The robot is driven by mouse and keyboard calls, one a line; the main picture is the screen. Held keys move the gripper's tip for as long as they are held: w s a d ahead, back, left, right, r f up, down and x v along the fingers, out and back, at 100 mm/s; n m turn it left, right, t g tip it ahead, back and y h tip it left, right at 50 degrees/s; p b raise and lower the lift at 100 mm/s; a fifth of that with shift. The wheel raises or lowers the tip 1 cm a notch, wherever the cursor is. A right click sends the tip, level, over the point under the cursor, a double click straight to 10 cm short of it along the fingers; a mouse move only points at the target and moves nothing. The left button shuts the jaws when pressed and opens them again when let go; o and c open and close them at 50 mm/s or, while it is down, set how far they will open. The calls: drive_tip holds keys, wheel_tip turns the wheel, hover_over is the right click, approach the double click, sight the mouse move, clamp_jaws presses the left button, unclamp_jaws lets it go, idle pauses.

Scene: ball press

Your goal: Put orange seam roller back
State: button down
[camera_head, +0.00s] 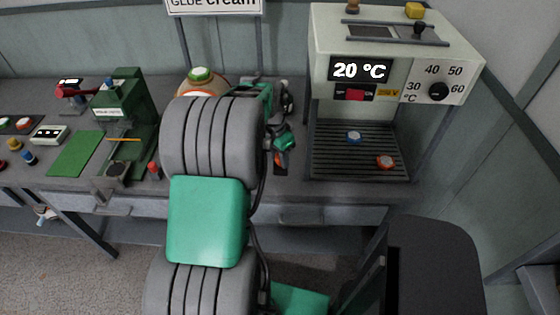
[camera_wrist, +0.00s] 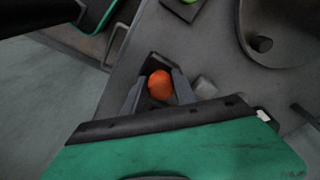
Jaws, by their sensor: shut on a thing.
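My gripper (camera_wrist: 159,88) is shut on the orange seam roller (camera_wrist: 159,84), whose rounded orange end shows between the two dark fingers in the wrist view. The rest of the roller is hidden below the fingers. In the head view, my gripper (camera_head: 281,160) is over the bench just left of the oven, and only a small bit of orange shows there. Whether the roller touches the bench I cannot tell.
A white oven (camera_head: 395,60) reading 20 °C stands on the right, with a blue-topped and an orange piece on its rack (camera_head: 350,168). A green press (camera_head: 125,110) and a green mat (camera_head: 76,153) are on the left. My arm hides the bench's middle.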

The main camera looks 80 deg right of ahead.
sight(275, 166)
drive_tip(key=f, duration=0.1)
drive_tip(key=f+p, duration=0.1)
drive_tip(key=f, duration=0.1)
drive_tip(key=shift+d+f, duration=0.15)
drive_tip(key=shift+d, duration=0.2)
drive_tip(key=shift+f, duration=0.5)
drive_tip(key=c, duration=1)
unclamp_jaws()
drive_tip(key=shift+r, duration=0.5)
wheel_tip(275, 166, up, 11)
drive_tip(key=w+a+b, duration=0.1)
drive_tip(key=a+b, duration=0.1)
drive_tip(key=w+a+r+n+t, duration=0.1)
drive_tip(key=w+a+r+n, duration=0.1)
drive_tip(key=w+a+n, duration=0.6)
drive_tip(key=w+a+r+n+t, duration=0.1)
drive_tip(key=w+a+r+n, duration=0.1)
drive_tip(key=w+a, duration=0.75)
drive_tip(key=w+a+n+t, duration=0.1)
drive_tip(key=a+n, duration=0.6)
drive_tip(key=a, duration=0.7)
drive_tip(key=w+a+n+t+y, duration=0.1)
drive_tip(key=w+a+n, duration=0.3)
drive_tip(key=a, duration=0.9)
drive_tip(key=f+n, duration=0.1)
drive_tip(key=n, duration=0.2)
drive_tip(key=shift+w+a+n, duration=0.25)
drive_tip(key=shift+a+n, duration=0.1)
drive_tip(key=shift+n, duration=0.05)
